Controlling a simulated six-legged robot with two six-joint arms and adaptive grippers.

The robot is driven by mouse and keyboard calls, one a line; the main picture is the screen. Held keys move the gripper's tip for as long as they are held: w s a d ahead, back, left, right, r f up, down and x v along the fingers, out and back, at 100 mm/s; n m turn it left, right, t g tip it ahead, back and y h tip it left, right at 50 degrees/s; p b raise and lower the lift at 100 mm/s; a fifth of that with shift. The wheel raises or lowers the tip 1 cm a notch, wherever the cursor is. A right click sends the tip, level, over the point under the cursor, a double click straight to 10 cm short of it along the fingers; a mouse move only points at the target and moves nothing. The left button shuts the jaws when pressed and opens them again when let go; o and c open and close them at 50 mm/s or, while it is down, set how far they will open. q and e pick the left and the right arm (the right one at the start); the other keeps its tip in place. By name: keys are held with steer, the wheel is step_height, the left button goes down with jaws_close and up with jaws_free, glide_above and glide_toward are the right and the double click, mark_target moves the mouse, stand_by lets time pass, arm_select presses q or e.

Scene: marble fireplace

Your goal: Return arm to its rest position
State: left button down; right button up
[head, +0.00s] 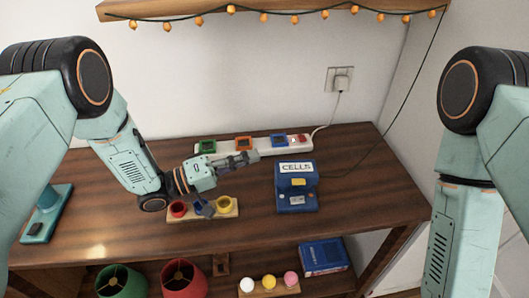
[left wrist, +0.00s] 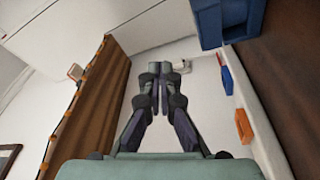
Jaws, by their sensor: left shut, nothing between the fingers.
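My left gripper (head: 238,160) reaches in from the left over the brown table (head: 110,222), its fingers pointing right. They are closed together and hold nothing. It hovers between a white strip (head: 222,147) with coloured sockets and a wooden block (head: 230,211) with red, blue and yellow cups. The left wrist view shows the same closed fingers (left wrist: 159,92) pointing toward the wall. My right arm (head: 452,220) stands at the right edge, its gripper out of the picture.
A blue CELLS box (head: 296,188) stands right of my left gripper. A teal stand (head: 47,212) is at the left. A mantel shelf (head: 180,8) with lights hangs above. Below are green (head: 121,283) and red (head: 184,280) pots and a blue book (head: 322,258).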

arm_select(q)
steer(key=shift+s+a+f, duration=0.1)
steer(key=shift+a+f, duration=0.15)
steer(key=shift+a, duration=0.45)
steer(key=shift+s+a+f, duration=0.1)
steer(key=shift+a+f, duration=0.15)
steer(key=shift+a, duration=0.5)
steer(key=shift+s+a+f, duration=0.1)
steer(key=shift+a+f, duration=0.15)
steer(key=shift+a, duration=0.45)
